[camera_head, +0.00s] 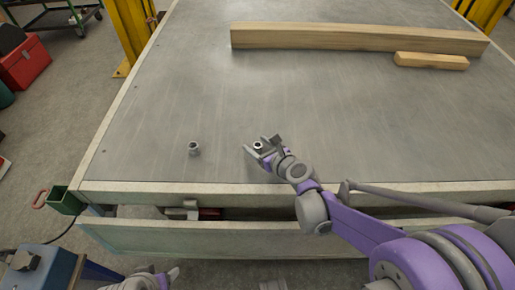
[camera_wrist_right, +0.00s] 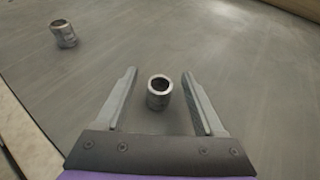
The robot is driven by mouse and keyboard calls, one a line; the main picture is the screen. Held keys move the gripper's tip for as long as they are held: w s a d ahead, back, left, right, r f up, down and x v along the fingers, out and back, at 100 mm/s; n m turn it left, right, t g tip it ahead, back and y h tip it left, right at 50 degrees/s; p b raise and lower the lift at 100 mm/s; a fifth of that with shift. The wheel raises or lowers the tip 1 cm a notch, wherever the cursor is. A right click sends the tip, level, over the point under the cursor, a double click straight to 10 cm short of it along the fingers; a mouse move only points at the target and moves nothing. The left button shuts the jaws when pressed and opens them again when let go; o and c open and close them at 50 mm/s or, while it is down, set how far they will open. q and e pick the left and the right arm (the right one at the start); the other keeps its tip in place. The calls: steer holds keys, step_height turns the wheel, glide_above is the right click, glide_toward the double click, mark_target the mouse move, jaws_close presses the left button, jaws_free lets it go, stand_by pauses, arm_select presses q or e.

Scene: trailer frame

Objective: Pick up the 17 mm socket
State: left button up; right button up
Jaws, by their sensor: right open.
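Two small grey metal sockets stand upright on the grey table. One socket (camera_head: 257,146) is between the fingers of my right gripper (camera_head: 262,147). In the right wrist view this socket (camera_wrist_right: 158,96) stands between the two open fingers, with visible gaps on both sides. The other socket (camera_head: 194,148) stands apart to the left, and it also shows in the right wrist view (camera_wrist_right: 64,34). No size marking is readable, so I cannot tell which is the 17 mm one. My left gripper (camera_head: 168,276) is partly in view at the bottom edge, below the table.
The table top (camera_head: 150,100) is mostly clear. A long wooden beam (camera_head: 350,38) and a short wood block (camera_head: 430,61) lie at the back right. The table's pale front edge (camera_head: 150,188) is close to the sockets. A green container (camera_head: 66,203) is off the front left corner.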

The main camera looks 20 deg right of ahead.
steer(key=shift+c, duration=0.3)
jaws_close()
steer(key=shift+r, duration=0.15)
